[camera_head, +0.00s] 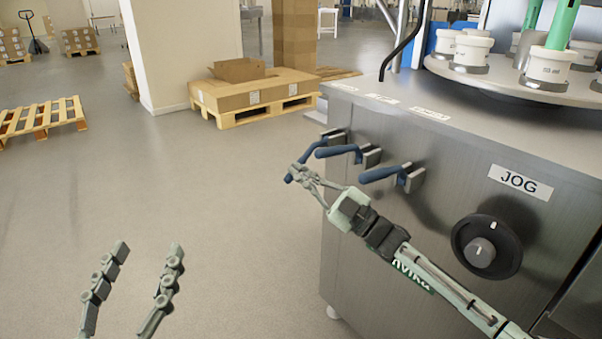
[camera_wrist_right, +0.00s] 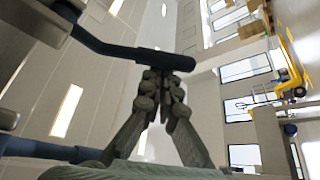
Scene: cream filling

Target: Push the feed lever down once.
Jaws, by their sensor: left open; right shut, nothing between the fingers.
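Three dark blue lever handles stick out from the metal machine's side: a far lever (camera_head: 314,149), a middle lever (camera_head: 338,151) and a near lever (camera_head: 380,173). The label wording by them is too small to read, so I cannot tell which is the feed lever. The far lever slopes down more than the other two. My right gripper (camera_head: 298,174) is shut and empty at the far lever's outer end. In the right wrist view a lever handle (camera_wrist_right: 125,50) crosses the closed fingertips, seemingly touching. My left gripper (camera_head: 140,250) is open and empty over the floor.
A black knob (camera_head: 486,247) under a JOG label (camera_head: 520,182) is on the machine front. A turntable (camera_head: 520,85) with white cups stands on top. Boxes on a pallet (camera_head: 255,95) and a bare pallet (camera_head: 40,118) stand behind. The floor left of the machine is clear.

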